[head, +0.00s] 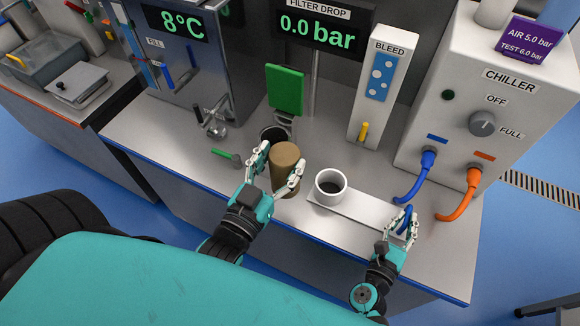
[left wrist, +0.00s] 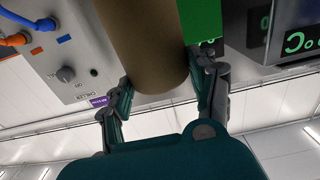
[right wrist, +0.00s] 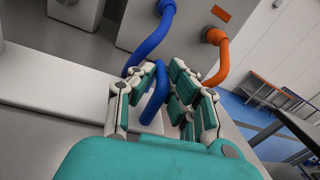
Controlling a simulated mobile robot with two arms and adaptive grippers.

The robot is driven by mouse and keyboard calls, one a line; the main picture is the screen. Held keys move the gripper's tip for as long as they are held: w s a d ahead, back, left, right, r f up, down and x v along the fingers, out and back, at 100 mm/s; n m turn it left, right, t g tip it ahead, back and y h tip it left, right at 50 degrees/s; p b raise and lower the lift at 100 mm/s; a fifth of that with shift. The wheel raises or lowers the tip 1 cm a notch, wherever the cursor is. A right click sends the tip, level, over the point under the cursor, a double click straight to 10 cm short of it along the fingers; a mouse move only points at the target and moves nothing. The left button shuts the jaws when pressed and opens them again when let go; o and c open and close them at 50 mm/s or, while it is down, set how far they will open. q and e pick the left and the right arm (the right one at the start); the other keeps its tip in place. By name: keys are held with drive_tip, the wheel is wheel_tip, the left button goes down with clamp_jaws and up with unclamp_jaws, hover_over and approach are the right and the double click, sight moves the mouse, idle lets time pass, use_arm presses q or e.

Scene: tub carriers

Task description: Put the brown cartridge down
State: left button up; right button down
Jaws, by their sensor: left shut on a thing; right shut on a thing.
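The brown cartridge (head: 285,165) is an upright cylinder near the bench's front edge. My left gripper (head: 279,162) is shut on it, with fingers on both sides. The cartridge also fills the upper middle of the left wrist view (left wrist: 143,45). Whether its base touches the bench top (head: 165,145) I cannot tell; the base is partly hidden by the fingers.
An orange hose (head: 464,200) hangs right.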

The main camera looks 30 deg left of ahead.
use_arm(q)
drive_tip(key=w+d+f+m+h, duration=0.1)
drive_tip(key=w+d+m+h, duration=0.15)
drive_tip(key=w+d, duration=0.6)
wheel_tip(320, 180, down, 10)
drive_tip(key=shift+w+a+n, duration=0.15)
drive_tip(key=shift+w+n, duration=0.2)
drive_tip(key=shift+w, duration=0.1)
drive_tip(key=shift+f, duration=0.1)
drive_tip(key=o, duration=1.7)
drive_tip(key=shift+f, duration=0.1)
drive_tip(key=s, duration=0.4)
drive_tip(key=s+a, duration=0.1)
drive_tip(key=s, duration=0.3)
drive_tip(key=s+a, duration=0.1)
drive_tip(key=s, duration=0.3)
